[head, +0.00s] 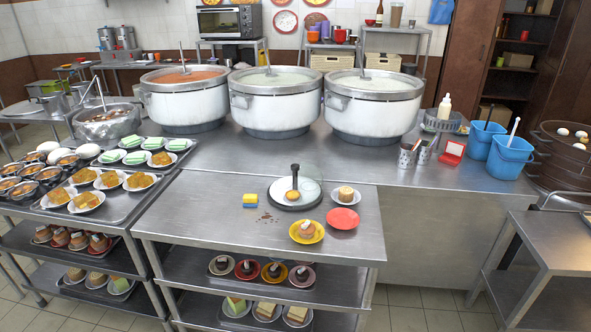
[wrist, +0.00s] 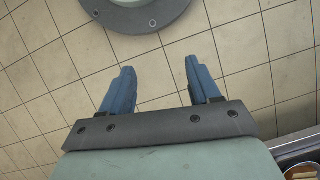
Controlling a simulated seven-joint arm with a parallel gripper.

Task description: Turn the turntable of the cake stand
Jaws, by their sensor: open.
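The cake stand (head: 274,201) is on the steel table in the middle of the head view. It has a low, round, dark turntable base with a pale disc on top. A dark upright piece with a rounded light-brown end (head: 293,183) shows over the disc, and a clear, dome-like shape (head: 310,187) shows at its right; how these parts join is too small to tell. My gripper (wrist: 160,66) has two blue fingers spread wide with nothing between them. My gripper is not in the head view, and the stand is not recognizable in the wrist view.
Large pots (head: 273,106) stand behind. The table's front left is mostly clear.

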